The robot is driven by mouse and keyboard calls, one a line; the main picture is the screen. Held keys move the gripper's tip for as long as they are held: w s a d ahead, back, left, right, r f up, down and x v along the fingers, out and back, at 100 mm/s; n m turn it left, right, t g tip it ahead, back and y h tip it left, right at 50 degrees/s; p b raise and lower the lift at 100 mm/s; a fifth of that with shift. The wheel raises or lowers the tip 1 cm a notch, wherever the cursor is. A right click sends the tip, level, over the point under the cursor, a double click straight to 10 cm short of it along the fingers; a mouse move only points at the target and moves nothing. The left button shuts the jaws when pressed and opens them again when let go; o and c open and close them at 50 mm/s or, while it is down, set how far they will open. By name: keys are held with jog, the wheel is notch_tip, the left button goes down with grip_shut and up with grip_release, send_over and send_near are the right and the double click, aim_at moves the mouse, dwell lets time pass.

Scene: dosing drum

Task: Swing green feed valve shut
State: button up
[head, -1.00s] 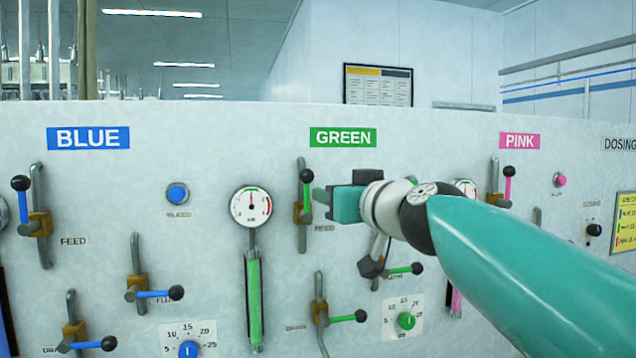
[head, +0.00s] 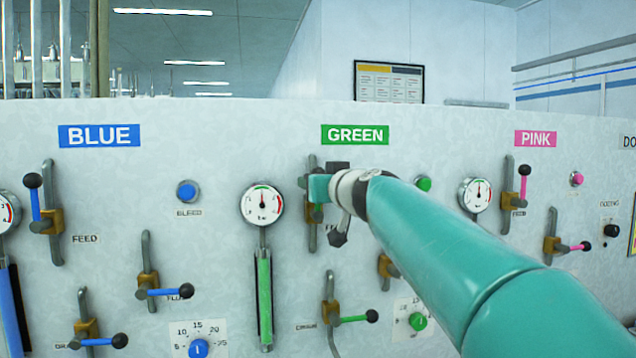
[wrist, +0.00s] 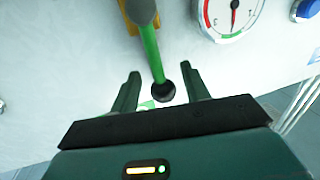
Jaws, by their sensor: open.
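The green feed valve has a brass body (head: 311,214) on a grey pipe, under the GREEN label (head: 355,135). In the head view its lever is mostly hidden behind my gripper (head: 304,183). In the wrist view the green lever (wrist: 151,50) runs from the brass body (wrist: 131,22) to a black knob (wrist: 164,92). My gripper (wrist: 161,74) is open, with one finger on each side of the lever near the knob. I see a small gap on both sides. The wrist picture is upside down relative to the panel.
The green line's pressure gauge (head: 262,204) is close left of the valve and also shows in the wrist view (wrist: 232,15). A green button (head: 423,184) is to the right. The green drain valve (head: 331,312) is below. Blue and pink valves flank this group.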

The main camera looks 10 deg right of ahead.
jog(key=shift+w+a, duration=0.1)
jog(key=shift+w, duration=0.25)
grip_shut()
